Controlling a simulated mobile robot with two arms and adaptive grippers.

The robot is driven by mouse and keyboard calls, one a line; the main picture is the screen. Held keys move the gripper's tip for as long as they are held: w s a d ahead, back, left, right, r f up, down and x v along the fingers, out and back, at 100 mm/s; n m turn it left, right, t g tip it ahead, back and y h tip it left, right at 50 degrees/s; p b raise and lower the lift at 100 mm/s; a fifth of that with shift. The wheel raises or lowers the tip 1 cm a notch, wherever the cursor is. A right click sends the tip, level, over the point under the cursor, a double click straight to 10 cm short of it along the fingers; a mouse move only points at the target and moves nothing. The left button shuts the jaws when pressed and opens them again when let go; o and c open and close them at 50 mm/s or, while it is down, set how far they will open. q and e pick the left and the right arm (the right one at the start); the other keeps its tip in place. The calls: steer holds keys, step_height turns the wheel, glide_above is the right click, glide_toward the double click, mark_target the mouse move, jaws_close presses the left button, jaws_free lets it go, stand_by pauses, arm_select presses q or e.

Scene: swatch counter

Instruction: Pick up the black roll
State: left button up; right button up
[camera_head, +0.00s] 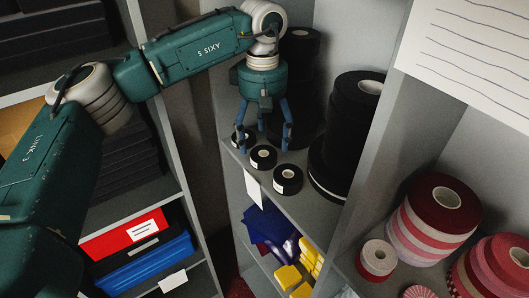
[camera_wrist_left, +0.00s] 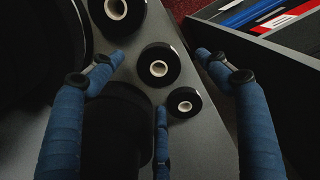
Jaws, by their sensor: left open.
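Three small black rolls with pale cores stand in a row along the front edge of a grey shelf: a near roll (camera_head: 288,180), a middle roll (camera_head: 263,158) and a far roll (camera_head: 240,139). My left gripper (camera_head: 265,147), with blue fingers, is open and empty above the row, its fingers pointing down. In the left wrist view the middle roll (camera_wrist_left: 158,65) shows between the spread fingertips. The far roll (camera_wrist_left: 184,102) is beside the central finger, and the near roll (camera_wrist_left: 116,9) is at the top. I cannot tell whether any finger touches a roll. My right gripper is not in view.
Tall black roll stacks (camera_head: 350,125) stand close behind and right of the row. A grey upright panel (camera_head: 375,150) separates them from pink and red rolls (camera_head: 430,220). Yellow and blue items (camera_head: 270,228) lie below. Red and blue boxes (camera_head: 145,255) are on the left shelf.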

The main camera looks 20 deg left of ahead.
mark_target(264, 153)
arm_select(q)
steer(key=f, duration=0.1)
steer(key=f+p, duration=0.1)
steer(key=shift+w+f, duration=0.2)
steer(key=shift+f, duration=0.2)
steer(key=shift+w+f, duration=0.2)
steer(key=shift+f, duration=0.75)
steer(key=c, duration=1.2)
steer(key=shift+c, duration=0.4)
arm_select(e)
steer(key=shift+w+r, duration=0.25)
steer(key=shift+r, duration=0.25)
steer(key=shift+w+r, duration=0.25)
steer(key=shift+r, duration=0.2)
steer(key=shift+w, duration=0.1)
